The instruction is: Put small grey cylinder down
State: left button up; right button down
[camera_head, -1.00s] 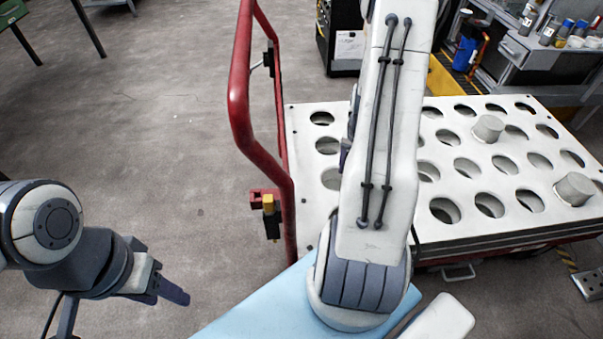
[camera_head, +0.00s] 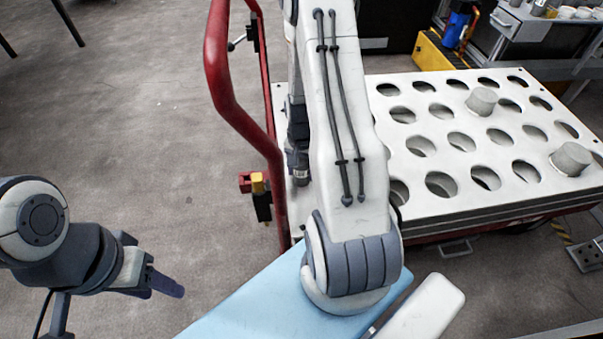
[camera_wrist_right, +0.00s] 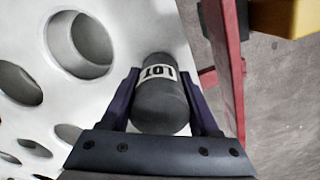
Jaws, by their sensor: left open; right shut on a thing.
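The small grey cylinder (camera_wrist_right: 160,104) has a white label with dark lettering. My right gripper (camera_wrist_right: 160,90) is shut on it, one dark finger on each side. The cylinder is over the plain strip of the white perforated plate, beside its holes; I cannot tell whether it touches the plate. In the head view the cylinder (camera_head: 301,179) shows small at the plate's left edge, near the red rail, partly hidden by my right arm. My left gripper (camera_head: 165,284) is open and empty at the lower left, over the floor.
The white plate (camera_head: 415,206) forms a cart's top with rows of round holes. A red handrail (camera_head: 222,85) with a yellow-and-black fitting (camera_head: 260,196) rises along the left edge, close to my right gripper.

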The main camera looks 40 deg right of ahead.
jog(key=shift+f, duration=0.15)
jog(key=shift+f, duration=0.1)
jog(key=shift+c, duration=0.6)
grip_release()
notch_tip(320, 180, up, 12)
jog(key=p, duration=0.5)
